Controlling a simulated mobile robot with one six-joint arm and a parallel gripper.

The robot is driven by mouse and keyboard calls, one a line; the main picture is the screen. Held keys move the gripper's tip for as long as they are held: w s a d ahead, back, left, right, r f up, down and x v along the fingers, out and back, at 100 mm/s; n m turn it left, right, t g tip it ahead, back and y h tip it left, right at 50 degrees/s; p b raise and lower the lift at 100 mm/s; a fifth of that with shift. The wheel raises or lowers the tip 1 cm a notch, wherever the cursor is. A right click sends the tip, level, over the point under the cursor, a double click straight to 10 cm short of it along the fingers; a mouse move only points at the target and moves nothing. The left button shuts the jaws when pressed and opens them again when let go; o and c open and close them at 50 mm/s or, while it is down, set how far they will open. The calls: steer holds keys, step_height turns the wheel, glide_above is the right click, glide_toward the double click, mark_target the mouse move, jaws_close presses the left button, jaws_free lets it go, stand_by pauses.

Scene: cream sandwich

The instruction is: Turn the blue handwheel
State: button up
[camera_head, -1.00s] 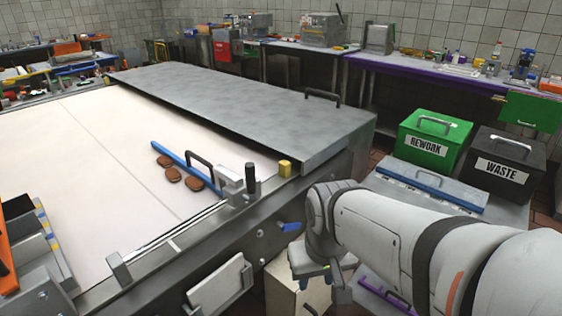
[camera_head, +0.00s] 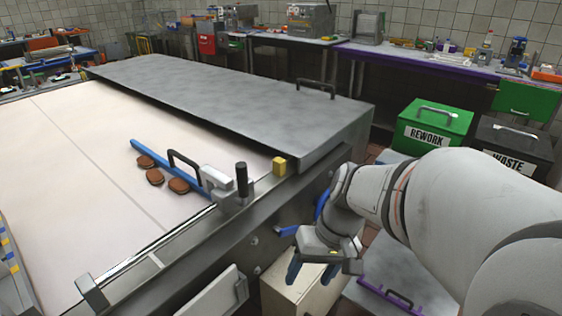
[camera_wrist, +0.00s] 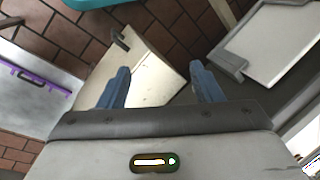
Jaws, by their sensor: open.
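A blue curved part (camera_head: 322,204), which looks like the rim of the handwheel, shows on the side of the large steel machine (camera_head: 255,235). My wrist hides most of it, so its full shape cannot be told. A short blue lever-like piece (camera_head: 288,230) sticks out of the same side, just left of my wrist. My gripper (camera_head: 311,270) is in front of that side, fingers pointing down. In the wrist view my gripper (camera_wrist: 160,68) has its two blue fingers wide apart with nothing between them. A teal edge (camera_wrist: 92,3) at the top of that view cannot be identified.
A cream box (camera_head: 300,290) stands below my gripper. The green rework bin (camera_head: 432,122) and black waste bin (camera_head: 512,142) stand behind my arm. Several brown biscuits (camera_head: 155,177) lie on the white belt (camera_head: 75,190).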

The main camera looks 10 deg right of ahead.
steer(key=w+f+y+b, duration=0.1)
steer(key=w+f+y, duration=0.1)
steer(key=w+d+f+t+y+b, duration=0.1)
steer(key=w+f+y+b, duration=0.1)
steer(key=y, duration=0.1)
steer(key=shift+d+f+m, duration=0.1)
steer(key=shift+f+m, duration=0.1)
steer(key=shift+m, duration=0.2)
steer(key=w+d+t+y+b, duration=0.2)
steer(key=w+d+t, duration=0.1)
steer(key=w+d+t+y+b, duration=0.1)
steer(key=w+d, duration=0.1)
steer(key=shift+d+f+m+t, duration=0.2)
steer(key=shift+f+m+t, duration=0.15)
steer(key=shift+m+t, duration=0.05)
steer(key=w+d+m+t+b, duration=0.2)
steer(key=w+d+t+b, duration=0.15)
steer(key=d+t, duration=0.7)
steer(key=w, duration=0.2)
steer(key=w+a+g, duration=0.1)
steer(key=w, duration=0.1)
steer(key=w+a+g, duration=0.1)
steer(key=w, duration=0.1)
steer(key=shift+a+r+h, duration=0.15)
steer(key=shift+h, duration=0.15)
steer(key=shift+c, duration=0.2)
steer(key=c, duration=0.9)
